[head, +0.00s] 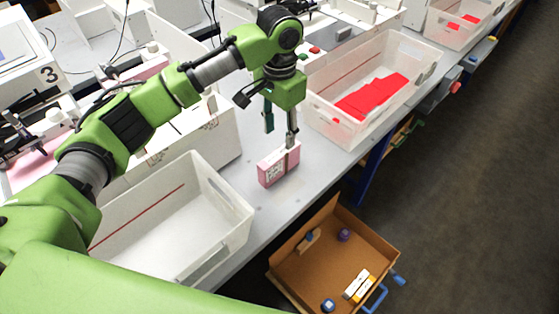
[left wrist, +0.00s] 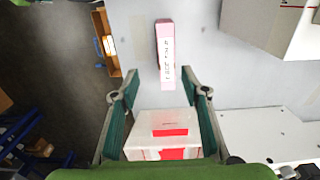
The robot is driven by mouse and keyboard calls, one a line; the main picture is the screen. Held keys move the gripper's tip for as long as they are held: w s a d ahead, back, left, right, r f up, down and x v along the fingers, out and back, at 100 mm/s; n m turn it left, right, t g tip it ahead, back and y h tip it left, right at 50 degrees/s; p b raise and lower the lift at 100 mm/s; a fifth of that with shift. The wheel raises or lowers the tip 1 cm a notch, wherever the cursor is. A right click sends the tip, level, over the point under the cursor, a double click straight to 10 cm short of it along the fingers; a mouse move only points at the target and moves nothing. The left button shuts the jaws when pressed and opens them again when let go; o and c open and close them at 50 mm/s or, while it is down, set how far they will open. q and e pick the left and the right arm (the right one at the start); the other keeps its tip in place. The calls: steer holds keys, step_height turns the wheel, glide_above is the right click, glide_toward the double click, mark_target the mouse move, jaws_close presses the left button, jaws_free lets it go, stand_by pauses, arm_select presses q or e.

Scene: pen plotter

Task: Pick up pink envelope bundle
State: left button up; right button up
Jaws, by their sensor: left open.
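The pink envelope bundle (head: 275,169) stands upright on the grey table, between the empty white bin and the bin with red sheets. In the left wrist view the bundle (left wrist: 165,52) shows as a narrow pink block with a white printed label, ahead of the fingertips. My left gripper (head: 280,133) is open and points down, close to the bundle; one finger overlaps the bundle's top in the head view. In the left wrist view the near end of the bundle appears between the two fingertips (left wrist: 160,77). I cannot tell whether they touch. My right gripper is not in view.
An empty white bin (head: 236,198) stands on the left of the bundle. Another bin (head: 428,62) holding red sheets stands at the right. An open brown drawer (head: 300,277) with small items juts out below the table edge. White machines line the back.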

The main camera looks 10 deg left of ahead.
mark_target(279, 154)
arm_select(q)
steer(key=f, duration=0.1)
steer(key=w+f, duration=0.2)
steer(key=shift+a+f+b, duration=0.2)
steer(key=shift+a+b, duration=0.1)
steer(key=shift+b, duration=0.1)
steer(key=f, duration=0.6)
steer(key=shift+s+f+p, duration=0.25)
steer(key=shift+s+p, duration=0.05)
steer(key=shift+p, duration=0.05)
steer(key=shift+w+f, duration=0.1)
steer(key=shift+f, duration=0.2)
step_height(279, 154, down, 4)
steer(key=shift+p, duration=0.5)
steer(key=shift+f, duration=0.6)
jaws_close()
